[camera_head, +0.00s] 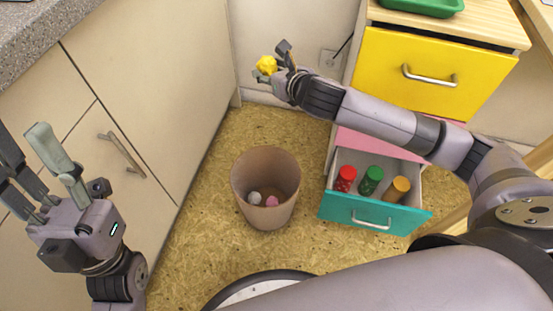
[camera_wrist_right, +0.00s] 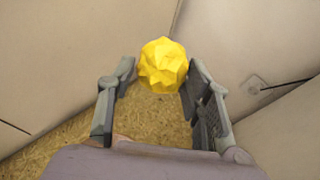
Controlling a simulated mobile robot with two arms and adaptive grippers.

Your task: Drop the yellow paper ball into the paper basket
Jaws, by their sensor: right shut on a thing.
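The yellow paper ball (camera_head: 267,65) is crumpled and sits at the fingertips of my right gripper (camera_head: 274,68). In the right wrist view the ball (camera_wrist_right: 164,65) lies between the two fingertips of the right gripper (camera_wrist_right: 160,72), which is shut on it. The brown paper basket (camera_head: 265,217) stands upright on the floor, lower in the head view than the ball. A whitish ball and a pink ball lie inside it. My left gripper (camera_head: 38,165) is open and empty at the left, in front of the cabinet.
An open teal drawer (camera_head: 345,208) right of the basket holds a red, a green and an orange cylinder. A yellow drawer (camera_head: 440,70) above it is closed. Cabinet doors (camera_head: 150,80) with a handle line the left. Floor (camera_head: 215,165) around the basket is clear.

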